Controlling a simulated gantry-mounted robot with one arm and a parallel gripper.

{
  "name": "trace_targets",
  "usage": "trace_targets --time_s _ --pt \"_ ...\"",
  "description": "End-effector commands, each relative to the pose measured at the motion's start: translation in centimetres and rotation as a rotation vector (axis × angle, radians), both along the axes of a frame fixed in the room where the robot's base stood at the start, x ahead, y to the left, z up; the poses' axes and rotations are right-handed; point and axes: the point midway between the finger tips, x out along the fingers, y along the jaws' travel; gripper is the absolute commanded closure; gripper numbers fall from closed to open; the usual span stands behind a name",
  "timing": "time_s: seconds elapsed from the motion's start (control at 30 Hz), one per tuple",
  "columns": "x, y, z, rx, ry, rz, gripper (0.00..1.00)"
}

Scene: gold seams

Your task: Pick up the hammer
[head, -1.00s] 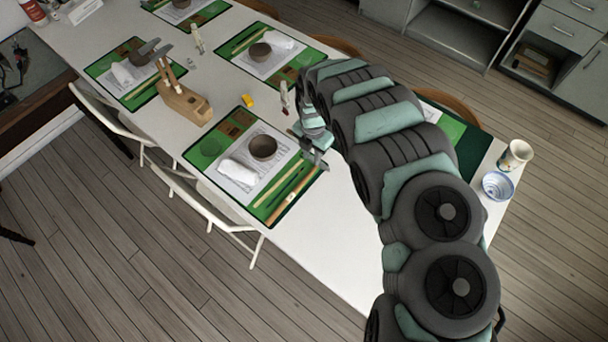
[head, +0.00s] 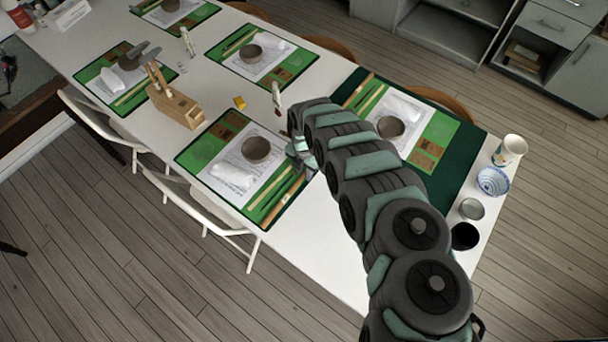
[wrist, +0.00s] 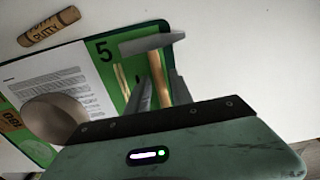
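The hammer (wrist: 158,72) has a grey metal head and a pale wooden handle. It lies along the edge of the green mat (wrist: 106,18) marked 5. In the head view its handle (head: 281,205) shows at the right edge of the front mat, and its head is mostly hidden by my gripper (head: 301,152). In the wrist view my gripper (wrist: 160,95) is open, with one finger on each side of the handle, just below the head. I cannot tell whether the fingers touch the handle.
A brown bowl (wrist: 55,118) and thin sticks lie on the same mat. A putty tube (wrist: 48,26) lies beyond it. A wooden block holder (head: 177,107) stands left; cups and bowls (head: 493,181) stand at the right end.

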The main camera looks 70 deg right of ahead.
Motion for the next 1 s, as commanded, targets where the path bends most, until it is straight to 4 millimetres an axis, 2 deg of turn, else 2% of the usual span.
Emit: trace_targets --time_s 0.27,0.6,1.0 --pt "0.04 -0.09 -0.06 -0.002 -0.001 0.0 0.74" --pt "0.04 -0.08 -0.05 -0.002 -0.001 0.0 1.0" --pt "0.04 -0.08 -0.05 -0.002 -0.002 0.0 1.0"
